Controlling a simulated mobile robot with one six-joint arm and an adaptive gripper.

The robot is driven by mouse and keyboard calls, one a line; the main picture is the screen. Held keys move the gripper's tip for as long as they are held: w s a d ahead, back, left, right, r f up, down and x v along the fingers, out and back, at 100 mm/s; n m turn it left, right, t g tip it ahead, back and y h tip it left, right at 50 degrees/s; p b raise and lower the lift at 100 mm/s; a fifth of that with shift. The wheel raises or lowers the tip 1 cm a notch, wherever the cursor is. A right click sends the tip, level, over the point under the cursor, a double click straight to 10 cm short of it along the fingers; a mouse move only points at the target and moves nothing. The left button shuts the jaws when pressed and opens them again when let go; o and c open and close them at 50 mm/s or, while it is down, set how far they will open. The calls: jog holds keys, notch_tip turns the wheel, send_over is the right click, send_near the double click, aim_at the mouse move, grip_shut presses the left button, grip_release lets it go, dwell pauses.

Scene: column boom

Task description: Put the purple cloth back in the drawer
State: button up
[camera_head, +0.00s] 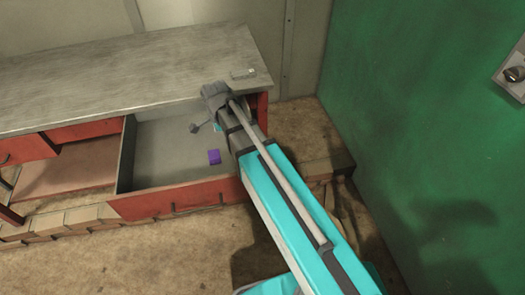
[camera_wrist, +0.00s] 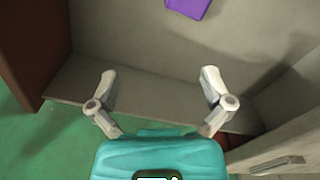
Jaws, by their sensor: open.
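The purple cloth (camera_head: 214,156) is a small flat square lying on the floor of the open drawer (camera_head: 172,199), which has a red front and grey inside. In the wrist view the cloth (camera_wrist: 187,7) is cut off by the top edge. My gripper (camera_wrist: 159,76) is open, with its two fingers spread wide and nothing between them. It is over the drawer, apart from the cloth. In the head view my arm hides the drawer's right end and most of the gripper; one finger shows.
The grey worktop (camera_head: 110,75) stands above and behind the drawer, with a small grey object (camera_head: 244,73) near its right end. A green wall (camera_head: 425,130) rises on the right. A low brick edge (camera_head: 60,222) runs below the cabinet. Open floor lies in front.

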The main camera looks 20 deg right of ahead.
jog(key=shift+s+d+n, duration=1.75)
jog(key=shift+d+n, duration=0.2)
jog(key=shift+n, duration=0.35)
jog(key=shift+s+d+n, duration=1.75)
jog(key=shift+d+n, duration=0.2)
jog(key=shift+n, duration=0.35)
jog(key=shift+s+d+n, duration=1.75)
jog(key=shift+d+n, duration=0.2)
jog(key=shift+n, duration=0.35)
